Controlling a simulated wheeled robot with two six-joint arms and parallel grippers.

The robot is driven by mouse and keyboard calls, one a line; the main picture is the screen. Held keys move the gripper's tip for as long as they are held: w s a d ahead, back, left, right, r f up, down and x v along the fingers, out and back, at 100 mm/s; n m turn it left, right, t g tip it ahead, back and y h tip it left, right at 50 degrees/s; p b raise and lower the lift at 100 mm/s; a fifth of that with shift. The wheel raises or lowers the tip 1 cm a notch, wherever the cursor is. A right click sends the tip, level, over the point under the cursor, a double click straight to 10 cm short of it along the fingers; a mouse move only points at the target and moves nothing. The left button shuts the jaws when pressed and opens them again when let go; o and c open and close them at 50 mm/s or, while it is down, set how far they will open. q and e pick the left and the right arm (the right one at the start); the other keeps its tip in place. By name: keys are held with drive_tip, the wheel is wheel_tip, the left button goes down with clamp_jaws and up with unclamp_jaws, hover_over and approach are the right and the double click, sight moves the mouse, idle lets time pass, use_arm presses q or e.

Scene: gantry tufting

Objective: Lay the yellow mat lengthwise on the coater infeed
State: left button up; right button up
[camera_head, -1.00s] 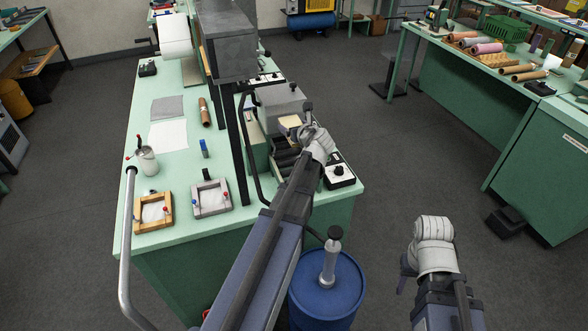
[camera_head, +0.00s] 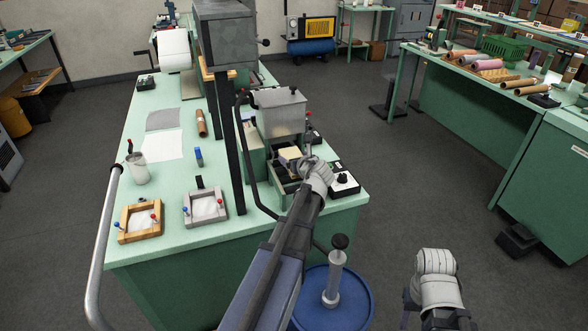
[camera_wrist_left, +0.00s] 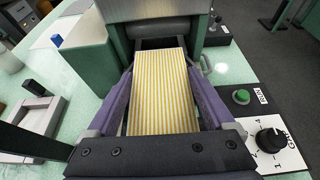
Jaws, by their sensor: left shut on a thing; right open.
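The yellow mat (camera_wrist_left: 160,90), striped yellow and white, lies between the two fingers of my left gripper (camera_wrist_left: 160,100) in the left wrist view. Its long side points toward the roller of the coater (camera_wrist_left: 165,28). In the head view the mat (camera_head: 290,154) shows as a small pale patch at the front of the coater (camera_head: 280,112). My left gripper (camera_head: 306,165) is shut on it, over the infeed. Whether the mat touches the infeed bed cannot be told. My right gripper (camera_head: 436,268) hangs empty over the floor at the lower right.
A control box with a black knob (camera_head: 343,183) sits right of the infeed; a green button (camera_wrist_left: 242,97) shows beside it. Wooden (camera_head: 140,222) and grey frames (camera_head: 205,208) lie on the bench to the left. A blue drum (camera_head: 350,300) stands in front.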

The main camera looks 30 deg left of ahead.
use_arm(q)
drive_tip(key=shift+f+b, duration=0.85)
drive_tip(key=shift+f, duration=0.5)
use_arm(e)
drive_tip(key=shift+f, duration=1.35)
use_arm(q)
drive_tip(key=shift+f, duration=0.15)
drive_tip(key=o, duration=1.1)
use_arm(e)
drive_tip(key=shift+f, duration=0.15)
use_arm(q)
drive_tip(key=shift+r, duration=0.35)
drive_tip(key=shift+p+v, duration=2.3)
drive_tip(key=shift+v, duration=3.65)
use_arm(e)
drive_tip(key=shift+r, duration=2.45)
